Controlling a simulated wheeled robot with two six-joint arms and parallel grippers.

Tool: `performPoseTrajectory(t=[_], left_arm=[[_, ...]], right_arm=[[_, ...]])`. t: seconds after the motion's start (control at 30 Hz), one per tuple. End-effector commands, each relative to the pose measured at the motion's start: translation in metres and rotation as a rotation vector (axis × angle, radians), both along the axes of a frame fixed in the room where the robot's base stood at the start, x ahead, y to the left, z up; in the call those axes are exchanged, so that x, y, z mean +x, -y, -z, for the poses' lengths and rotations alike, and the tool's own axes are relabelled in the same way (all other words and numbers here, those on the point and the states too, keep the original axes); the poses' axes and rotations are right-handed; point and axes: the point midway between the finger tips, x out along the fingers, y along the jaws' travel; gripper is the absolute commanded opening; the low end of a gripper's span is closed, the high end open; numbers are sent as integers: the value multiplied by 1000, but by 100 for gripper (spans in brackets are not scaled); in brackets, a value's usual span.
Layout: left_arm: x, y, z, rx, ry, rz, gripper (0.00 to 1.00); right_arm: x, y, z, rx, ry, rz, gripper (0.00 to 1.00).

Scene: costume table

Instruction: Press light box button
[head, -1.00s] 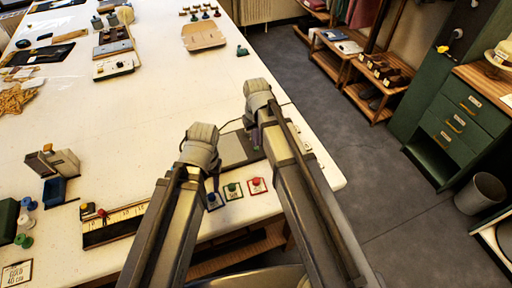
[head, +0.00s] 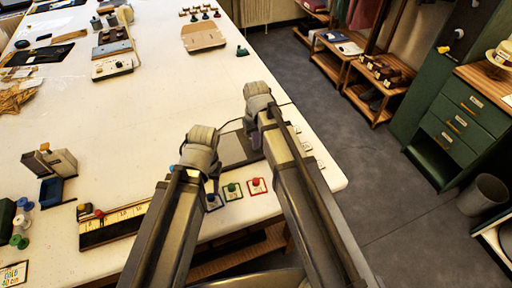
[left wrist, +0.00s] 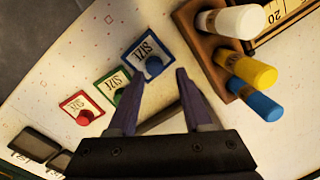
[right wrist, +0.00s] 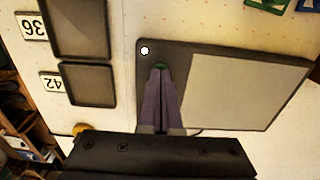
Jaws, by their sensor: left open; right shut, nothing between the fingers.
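The light box (right wrist: 240,90) is a flat dark panel with a grey screen, lying on the table in the right wrist view. It also shows between my arms in the head view (head: 235,148). A green button (right wrist: 160,66) sits on its dark border, with a small white dot (right wrist: 145,50) near the corner. My right gripper (right wrist: 161,70) is shut and empty, its fingertips over the green button and partly hiding it. I cannot tell whether they touch it. My left gripper (left wrist: 161,76) is open and empty above the table, near a card with a blue knob (left wrist: 153,66).
Cards with green (head: 232,188) and red (head: 256,185) knobs lie near the front edge. A rack of capped bottles (left wrist: 238,60) stands beside my left gripper. Dark trays (right wrist: 84,85) with number labels lie beside the light box. The table's middle (head: 155,100) is clear.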

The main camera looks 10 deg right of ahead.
Motion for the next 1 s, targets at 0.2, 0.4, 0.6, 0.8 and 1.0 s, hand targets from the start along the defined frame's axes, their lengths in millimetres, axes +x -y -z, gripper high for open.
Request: performPoseTrajectory(t=[0.2, 0.4, 0.6, 0.8, 1.0], left_arm=[[0, 0, -9, 0, 0, 0, 50], [0, 0, -21, 0, 0, 1, 50], [0, 0, -33, 0, 0, 1, 50], [0, 0, -44, 0, 0, 2, 50], [0, 0, -55, 0, 0, 1, 50]], right_arm=[[0, 0, -9, 0, 0, 0, 0], [0, 0, -21, 0, 0, 0, 0], [0, 0, -33, 0, 0, 0, 0], [0, 0, -44, 0, 0, 0, 0], [0, 0, -55, 0, 0, 0, 0]])
